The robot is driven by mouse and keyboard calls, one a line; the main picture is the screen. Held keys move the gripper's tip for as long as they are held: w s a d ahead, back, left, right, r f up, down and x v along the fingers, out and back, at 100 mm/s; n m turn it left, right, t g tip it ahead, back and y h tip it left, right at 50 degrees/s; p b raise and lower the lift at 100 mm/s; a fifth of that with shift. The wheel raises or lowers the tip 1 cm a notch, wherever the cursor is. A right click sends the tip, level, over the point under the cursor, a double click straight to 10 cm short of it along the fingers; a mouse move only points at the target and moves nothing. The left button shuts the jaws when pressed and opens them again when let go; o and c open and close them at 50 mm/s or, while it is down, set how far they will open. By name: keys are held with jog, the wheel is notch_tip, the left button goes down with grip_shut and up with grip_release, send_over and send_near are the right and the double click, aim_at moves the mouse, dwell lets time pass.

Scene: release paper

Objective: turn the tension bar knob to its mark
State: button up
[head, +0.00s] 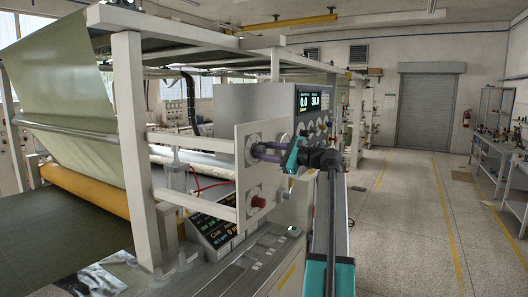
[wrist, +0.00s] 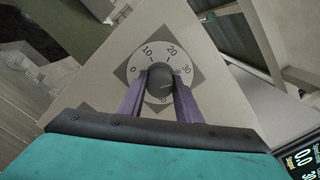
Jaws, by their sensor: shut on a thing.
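The knob (wrist: 160,78) is dark and round, at the centre of a pale dial (wrist: 147,57) numbered 0, 10, 20 and 30. The dial sits on a white panel (head: 246,180), which also shows in the wrist view (wrist: 205,52). My gripper (head: 258,149) has its purple fingers at both sides of the knob, shut on it; they also show in the wrist view (wrist: 160,88). In the head view the fingers partly hide the knob. I cannot tell clearly where the knob's pointer stands.
A red knob (head: 258,201) on a second dial sits below on the same panel. A grey control box with a lit display (head: 315,101) stands behind. The floor (head: 400,220) to the right is clear.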

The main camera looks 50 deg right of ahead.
jog(key=o, duration=1.1)
jog(key=shift+c, duration=0.2)
jog(key=shift+s, duration=0.1)
jog(key=b+v, duration=0.5)
jog(key=v, duration=0.8)
jog(key=shift+s, duration=0.35)
jog(key=shift+f, duration=0.1)
